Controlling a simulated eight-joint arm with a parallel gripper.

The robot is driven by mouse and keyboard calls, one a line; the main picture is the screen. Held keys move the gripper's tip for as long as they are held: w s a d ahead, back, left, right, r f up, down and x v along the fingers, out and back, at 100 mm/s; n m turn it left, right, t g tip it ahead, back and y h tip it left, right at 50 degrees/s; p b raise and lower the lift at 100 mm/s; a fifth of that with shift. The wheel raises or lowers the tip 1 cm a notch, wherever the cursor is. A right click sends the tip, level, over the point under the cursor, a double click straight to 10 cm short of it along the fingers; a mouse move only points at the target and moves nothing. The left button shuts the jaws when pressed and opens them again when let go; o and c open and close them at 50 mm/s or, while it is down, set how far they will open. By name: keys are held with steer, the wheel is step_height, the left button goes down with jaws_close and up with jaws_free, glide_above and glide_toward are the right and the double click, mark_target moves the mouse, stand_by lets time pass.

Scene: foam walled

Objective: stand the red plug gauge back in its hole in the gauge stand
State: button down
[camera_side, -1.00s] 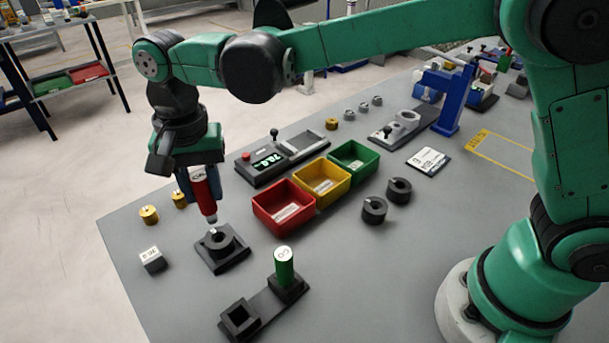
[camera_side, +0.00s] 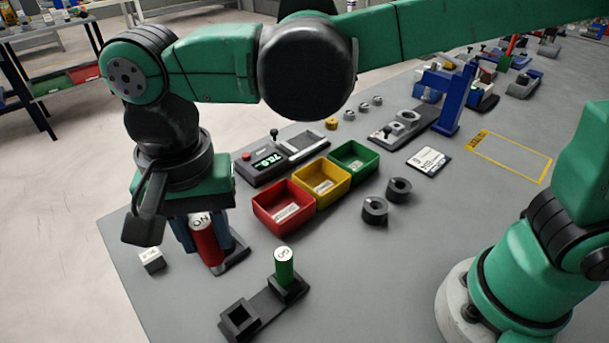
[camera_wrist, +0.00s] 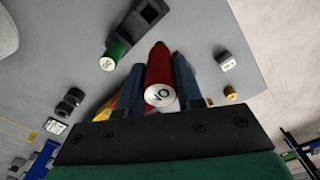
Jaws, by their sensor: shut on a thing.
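The red plug gauge (camera_side: 206,243) has a white top marked "NO" and is roughly upright. My gripper (camera_side: 207,248) is shut on it; its blue fingers flank the gauge in the wrist view (camera_wrist: 157,78), where the red gauge (camera_wrist: 158,68) also shows. The black gauge stand (camera_side: 262,303) lies to the right and nearer the side camera, with an empty square hole (camera_side: 239,316) at its near end. A green plug gauge (camera_side: 284,266) stands at its far end. In the wrist view, the stand (camera_wrist: 148,18) is at the top. The red gauge is apart from the stand.
A black ring block (camera_side: 238,252) is mostly hidden behind my gripper and the gauge. A white labelled block (camera_side: 151,260) stands left. Red (camera_side: 283,206), yellow (camera_side: 321,179) and green (camera_side: 354,161) bins stand behind the stand. Bare table surrounds the stand.

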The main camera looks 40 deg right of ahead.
mark_target(215, 254)
steer(key=s, duration=0.3)
steer(key=shift+a+r, duration=0.1)
steer(key=shift+a, duration=0.15)
steer(key=shift+f, duration=2.9)
steer(key=shift+f, duration=1.8)
steer(key=shift+c, duration=2.4)
jaws_free()
steer(key=shift+r, duration=0.15)
